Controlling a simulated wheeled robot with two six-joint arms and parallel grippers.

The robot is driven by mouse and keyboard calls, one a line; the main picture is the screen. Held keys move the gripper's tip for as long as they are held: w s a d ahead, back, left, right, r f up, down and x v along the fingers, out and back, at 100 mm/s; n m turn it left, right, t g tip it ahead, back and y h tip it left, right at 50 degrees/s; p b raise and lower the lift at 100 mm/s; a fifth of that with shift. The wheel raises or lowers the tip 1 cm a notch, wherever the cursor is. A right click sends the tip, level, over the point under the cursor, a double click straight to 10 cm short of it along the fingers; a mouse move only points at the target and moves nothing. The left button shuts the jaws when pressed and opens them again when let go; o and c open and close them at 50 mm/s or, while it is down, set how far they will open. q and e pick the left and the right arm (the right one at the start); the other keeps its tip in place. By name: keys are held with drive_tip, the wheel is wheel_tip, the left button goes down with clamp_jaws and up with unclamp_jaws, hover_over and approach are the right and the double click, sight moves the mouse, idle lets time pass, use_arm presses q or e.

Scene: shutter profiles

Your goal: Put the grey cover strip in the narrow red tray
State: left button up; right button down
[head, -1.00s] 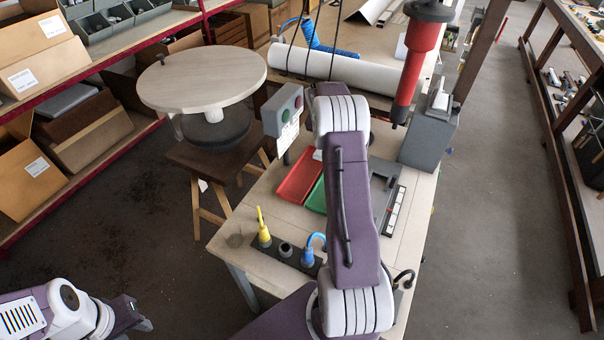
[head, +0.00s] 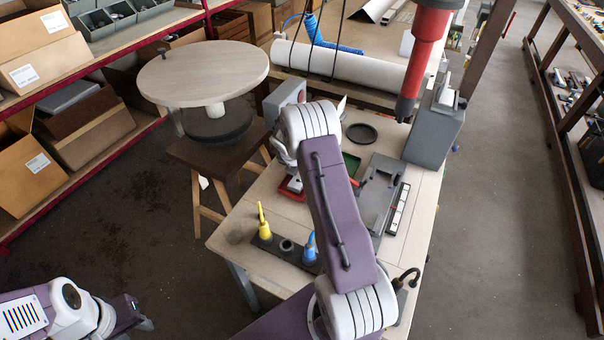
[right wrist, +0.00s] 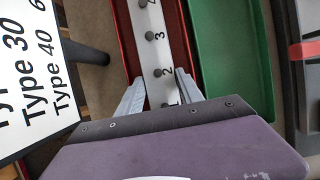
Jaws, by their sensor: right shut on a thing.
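The grey cover strip (right wrist: 153,45) is a long pale strip with numbered dark studs. In the right wrist view my right gripper (right wrist: 159,78) is shut on it, one finger on each side. The narrow red tray (right wrist: 126,45) shows along both sides of the strip, which lines up lengthwise with it. I cannot tell whether the strip touches the tray floor. In the head view the red tray (head: 291,194) is mostly hidden by my right arm. My left gripper (head: 142,318) is at the bottom left, away from the table, its jaw opening unclear.
A green tray (right wrist: 228,60) lies right beside the red one. A grey fixture (head: 380,190) lies right of it. A sign with type numbers (right wrist: 30,75) stands close on the left. A yellow-and-blue connector block (head: 285,246) is at the front.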

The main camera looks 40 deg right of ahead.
drive_tip(key=c, duration=1.1)
unclamp_jaws()
drive_tip(key=shift+s, duration=0.1)
drive_tip(key=shift+o, duration=0.2)
drive_tip(key=shift+r, duration=0.3)
drive_tip(key=p+v, duration=0.2)
drive_tip(key=v, duration=1)
drive_tip(key=s+a+f+m+y, duration=0.1)
drive_tip(key=s+a+m+y, duration=0.3)
drive_tip(key=s+a+m, duration=1.4)
drive_tip(key=s+m, duration=0.2)
drive_tip(key=m, duration=0.3)
drive_tip(key=shift+a+m+g, duration=0.35)
drive_tip(key=shift+m+g, duration=0.05)
